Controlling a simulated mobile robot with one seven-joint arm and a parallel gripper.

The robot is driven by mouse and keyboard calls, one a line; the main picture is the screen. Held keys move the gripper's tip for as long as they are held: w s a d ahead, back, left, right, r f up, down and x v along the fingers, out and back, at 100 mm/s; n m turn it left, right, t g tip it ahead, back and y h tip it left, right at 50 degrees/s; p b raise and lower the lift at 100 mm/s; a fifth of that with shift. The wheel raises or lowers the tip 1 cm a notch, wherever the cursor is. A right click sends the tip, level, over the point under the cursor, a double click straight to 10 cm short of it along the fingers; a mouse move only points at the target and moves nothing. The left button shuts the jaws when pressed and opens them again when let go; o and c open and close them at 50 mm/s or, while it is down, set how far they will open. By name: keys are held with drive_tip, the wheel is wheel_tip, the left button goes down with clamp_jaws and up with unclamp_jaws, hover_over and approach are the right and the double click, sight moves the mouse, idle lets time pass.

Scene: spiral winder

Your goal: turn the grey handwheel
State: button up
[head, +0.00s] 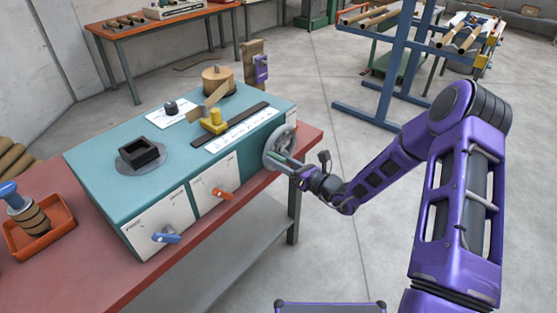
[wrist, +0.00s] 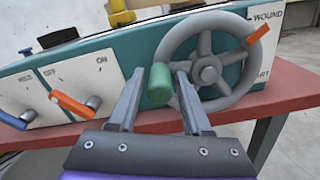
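The grey handwheel (head: 276,152) is on the right end of the teal machine. In the wrist view the handwheel (wrist: 222,88) shows its spokes, hub and a green handle (wrist: 160,86) at the lower left of its rim. My gripper (wrist: 160,76) is at the handwheel, with one finger on each side of the green handle. The fingers stand apart with narrow gaps beside the handle, so it looks open. In the head view my gripper (head: 297,162) reaches the wheel from the right and hides part of it.
An orange pointer (wrist: 258,34) sits at the wheel's upper right, by a "WOUND" label. A red switch lever (head: 223,193) and a blue one (head: 166,236) are on the front panel. The red bench (head: 60,258) carries an orange tray (head: 62,238). A blue rack (head: 385,75) stands behind my arm.

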clamp_jaws()
idle(1.2)
